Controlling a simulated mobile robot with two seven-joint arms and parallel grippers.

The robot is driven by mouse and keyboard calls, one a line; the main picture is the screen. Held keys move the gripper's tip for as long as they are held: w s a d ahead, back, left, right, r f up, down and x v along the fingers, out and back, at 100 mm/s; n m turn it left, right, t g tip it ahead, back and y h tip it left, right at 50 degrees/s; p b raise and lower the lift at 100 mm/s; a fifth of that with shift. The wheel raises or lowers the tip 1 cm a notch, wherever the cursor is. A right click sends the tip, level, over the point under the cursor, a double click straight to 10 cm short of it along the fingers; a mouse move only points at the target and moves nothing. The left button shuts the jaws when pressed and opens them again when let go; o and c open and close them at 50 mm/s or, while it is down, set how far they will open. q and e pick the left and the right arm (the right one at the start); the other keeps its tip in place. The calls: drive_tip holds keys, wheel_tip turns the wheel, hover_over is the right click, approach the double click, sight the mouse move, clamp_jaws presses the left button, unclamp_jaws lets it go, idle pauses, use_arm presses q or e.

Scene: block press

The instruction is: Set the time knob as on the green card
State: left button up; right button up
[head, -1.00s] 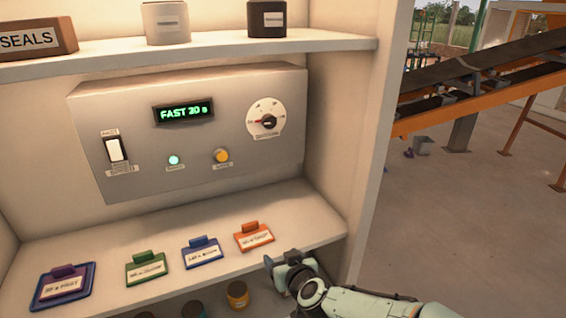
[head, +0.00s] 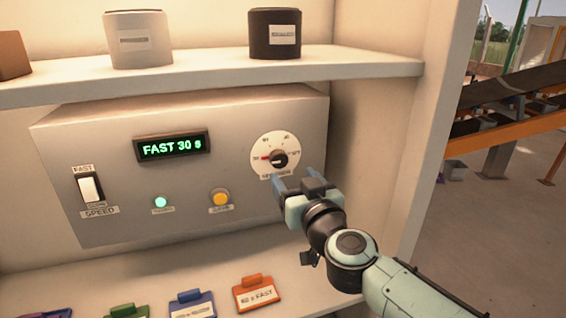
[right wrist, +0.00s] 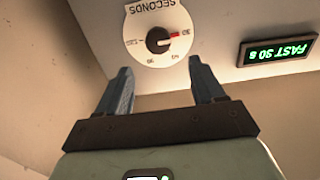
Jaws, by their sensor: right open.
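The time knob (head: 278,159) is a dark knob with a red pointer on a round white dial marked SECONDS, at the right of the grey control panel. Its red pointer is turned to the left, at the 30 mark. In the right wrist view the knob (right wrist: 158,41) shows upside down, beyond the fingertips. My right gripper (head: 293,180) is open and empty, just below the dial and apart from the knob. The green card (head: 124,311) lies on the lower shelf, cut off by the bottom edge, its text unreadable. The display (head: 171,146) reads FAST 30 s.
Blue (head: 192,305) and orange (head: 256,293) cards lie below. A shelf (head: 370,66) with two canisters overhangs the panel.

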sight(280, 160)
drive_tip(key=p+x, duration=0.1)
drive_tip(key=x, duration=0.7)
drive_tip(key=shift+w+f, duration=0.1)
drive_tip(key=shift+w, duration=0.15)
drive_tip(key=shift+c, duration=0.3)
drive_tip(key=c, duration=1)
